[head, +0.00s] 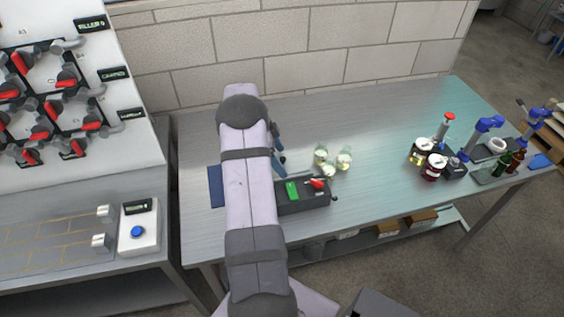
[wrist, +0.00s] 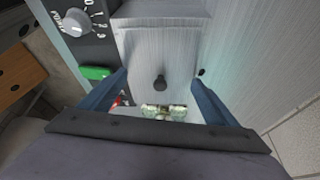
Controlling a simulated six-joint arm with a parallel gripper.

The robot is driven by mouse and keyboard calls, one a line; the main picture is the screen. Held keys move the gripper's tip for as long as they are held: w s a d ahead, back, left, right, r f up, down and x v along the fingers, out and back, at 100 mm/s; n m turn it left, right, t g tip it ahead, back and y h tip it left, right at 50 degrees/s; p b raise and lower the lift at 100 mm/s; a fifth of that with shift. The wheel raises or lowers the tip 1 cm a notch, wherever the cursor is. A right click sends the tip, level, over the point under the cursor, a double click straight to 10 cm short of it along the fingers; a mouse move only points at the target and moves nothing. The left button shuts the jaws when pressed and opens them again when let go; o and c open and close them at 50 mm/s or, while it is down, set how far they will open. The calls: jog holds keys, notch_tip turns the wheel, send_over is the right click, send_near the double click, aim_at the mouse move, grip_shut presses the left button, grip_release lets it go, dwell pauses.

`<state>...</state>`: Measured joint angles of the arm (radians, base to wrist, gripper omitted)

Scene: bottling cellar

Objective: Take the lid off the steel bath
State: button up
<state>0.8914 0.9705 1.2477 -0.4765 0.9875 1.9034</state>
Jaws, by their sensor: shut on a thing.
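The steel bath (head: 312,196) stands on the bench just right of my arm in the head view, with a dark front panel, a green switch and a red part. Its panel (wrist: 95,47) is at upper left in the wrist view. In the head view my arm hides most of the gripper and the lid.
Several glass jars (head: 344,158) stand close behind the bath. A blue mat (head: 215,186) lies left of my arm. The bench between jars and cans is clear. A block wall runs behind.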

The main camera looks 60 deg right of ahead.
jog(key=shift+r, duration=0.1)
notch_tip(320, 180, up, 10)
jog(key=b, duration=0.4)
jog(key=w+a+f+n+t+h+b, duration=0.1)
jog(key=w+a+f+n+b, duration=0.35)
jog(key=w+a, duration=0.7)
jog(key=shift+w+a+f+n+t+h+p, duration=0.1)
jog(key=shift+w+f+n+t+p, duration=0.4)
jog(key=shift+f, duration=1.5)
jog(key=shift+w+a+f+n+t+h+p, duration=0.2)
jog(key=shift+w+f+n, duration=0.65)
jog(key=shift+f, duration=1.1)
jog(key=shift+w+f+n+t+p, duration=0.35)
jog(key=shift+f+n, duration=0.55)
jog(key=shift+f, duration=1.55)
jog(key=shift+f, duration=0.2)
